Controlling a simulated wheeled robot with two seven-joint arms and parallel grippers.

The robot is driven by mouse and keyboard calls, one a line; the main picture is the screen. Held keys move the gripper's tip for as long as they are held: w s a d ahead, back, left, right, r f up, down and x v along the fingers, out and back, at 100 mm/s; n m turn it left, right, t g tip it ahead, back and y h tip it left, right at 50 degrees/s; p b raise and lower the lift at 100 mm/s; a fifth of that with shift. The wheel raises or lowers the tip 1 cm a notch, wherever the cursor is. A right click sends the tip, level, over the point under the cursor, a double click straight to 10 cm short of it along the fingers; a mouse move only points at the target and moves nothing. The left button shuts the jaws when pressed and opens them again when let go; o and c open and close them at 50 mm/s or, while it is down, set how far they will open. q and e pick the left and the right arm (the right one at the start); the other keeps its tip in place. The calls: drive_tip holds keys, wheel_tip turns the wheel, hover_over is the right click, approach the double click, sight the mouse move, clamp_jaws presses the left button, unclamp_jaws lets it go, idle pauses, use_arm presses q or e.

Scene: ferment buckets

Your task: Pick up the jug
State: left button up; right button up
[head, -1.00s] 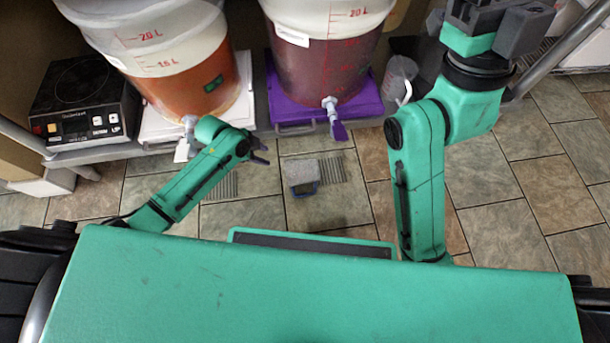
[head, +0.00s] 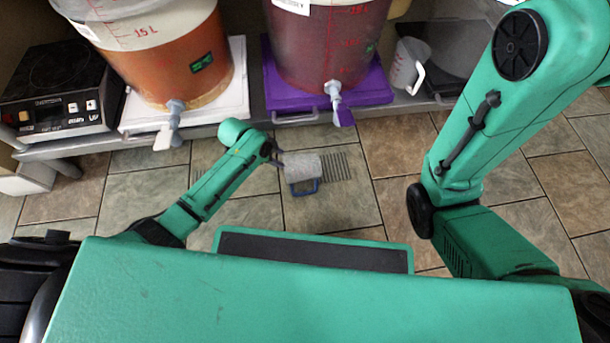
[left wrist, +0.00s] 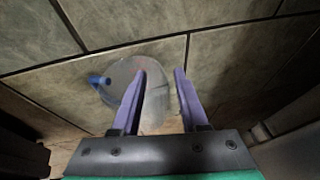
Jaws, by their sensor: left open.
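A clear, greyish jug with a blue handle (head: 301,168) is at floor level over a slotted grate, in front of the shelf. In the left wrist view the jug (left wrist: 153,100) shows behind and between the fingers, its blue handle to the left. My left gripper (head: 276,155), with purple fingers, is open close to the jug's left side in the head view. The fingers also show in the left wrist view (left wrist: 160,72); I cannot tell whether they touch the jug. A second jug, with a white handle (head: 404,64), stands on the shelf. My right gripper is out of view.
A bucket of orange liquid (head: 175,62) stands on a white base, and one of dark red liquid (head: 322,50) on a purple base (head: 284,96). Their taps stick out over the shelf edge. A hot plate (head: 58,88) is at left. The tiled floor at right is mostly clear.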

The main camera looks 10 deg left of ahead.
use_arm(q)
drive_tip(key=shift+x, duration=0.9)
drive_tip(key=shift+a+r, duration=0.1)
clamp_jaws()
drive_tip(key=shift+r, duration=0.1)
